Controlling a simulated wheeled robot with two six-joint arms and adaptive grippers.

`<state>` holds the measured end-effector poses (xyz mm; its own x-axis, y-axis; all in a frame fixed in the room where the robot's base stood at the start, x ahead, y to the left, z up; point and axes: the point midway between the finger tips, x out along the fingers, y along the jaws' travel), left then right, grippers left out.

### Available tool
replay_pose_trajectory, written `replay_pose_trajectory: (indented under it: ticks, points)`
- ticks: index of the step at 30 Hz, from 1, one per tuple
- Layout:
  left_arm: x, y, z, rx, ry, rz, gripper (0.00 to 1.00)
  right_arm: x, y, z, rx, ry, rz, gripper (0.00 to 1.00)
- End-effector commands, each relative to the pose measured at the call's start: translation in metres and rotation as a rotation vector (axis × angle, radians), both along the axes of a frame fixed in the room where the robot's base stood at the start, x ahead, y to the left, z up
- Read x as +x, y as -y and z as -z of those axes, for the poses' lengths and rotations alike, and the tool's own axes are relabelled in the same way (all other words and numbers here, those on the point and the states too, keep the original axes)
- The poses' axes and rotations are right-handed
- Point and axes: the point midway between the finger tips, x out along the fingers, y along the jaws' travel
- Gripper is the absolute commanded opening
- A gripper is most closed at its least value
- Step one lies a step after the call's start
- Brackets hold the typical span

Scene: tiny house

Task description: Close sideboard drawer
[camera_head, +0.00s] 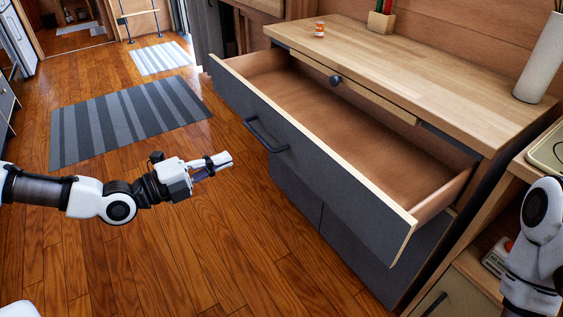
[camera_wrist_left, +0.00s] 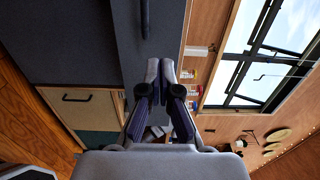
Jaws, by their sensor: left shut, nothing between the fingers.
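The sideboard drawer (camera_head: 320,165) is pulled well out from the sideboard (camera_head: 430,65), and its inside looks empty. Its grey front has a dark bar handle (camera_head: 265,136) toward the left end. My left gripper (camera_head: 228,160) is shut and empty, in front of the drawer front and left of the handle, with a gap between them. In the left wrist view the shut fingers (camera_wrist_left: 160,75) point toward the grey front, and the handle (camera_wrist_left: 145,20) shows above them. In the head view part of my right arm shows at the right edge; its gripper is out of frame.
A small orange-and-white bottle (camera_head: 320,29), a pencil holder (camera_head: 381,20) and a white cylinder (camera_head: 541,60) stand on the sideboard top. A smaller top drawer with a round knob (camera_head: 336,79) sits above. A striped rug (camera_head: 130,118) lies on the open wooden floor.

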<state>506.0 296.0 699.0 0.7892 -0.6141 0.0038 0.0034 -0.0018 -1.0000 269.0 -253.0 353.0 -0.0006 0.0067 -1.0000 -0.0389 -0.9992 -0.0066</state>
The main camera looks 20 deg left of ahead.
Motion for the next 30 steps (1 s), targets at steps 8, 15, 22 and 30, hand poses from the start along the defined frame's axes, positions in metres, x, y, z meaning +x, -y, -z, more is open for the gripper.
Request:
replay_pose_trajectory:
  ticks: [8, 15, 22, 30]
  points:
    - [0.015, 0.013, 0.004, 0.009, -0.004, 0.005, 0.0, 0.0, 0.0, 0.022, 0.0, 0.0, 0.0, 0.74]
    - [0.039, 0.033, 0.004, 0.009, -0.005, 0.005, 0.0, 0.0, 0.0, 0.042, 0.0, -0.001, 0.0, 0.74]
    - [0.07, 0.056, 0.004, 0.011, -0.004, 0.004, 0.0, 0.0, 0.0, 0.057, 0.0, 0.0, 0.0, 0.74]
    - [0.104, 0.082, 0.001, 0.005, -0.004, 0.003, 0.0, 0.0, 0.0, 0.072, 0.0, -0.001, 0.0, 0.74]
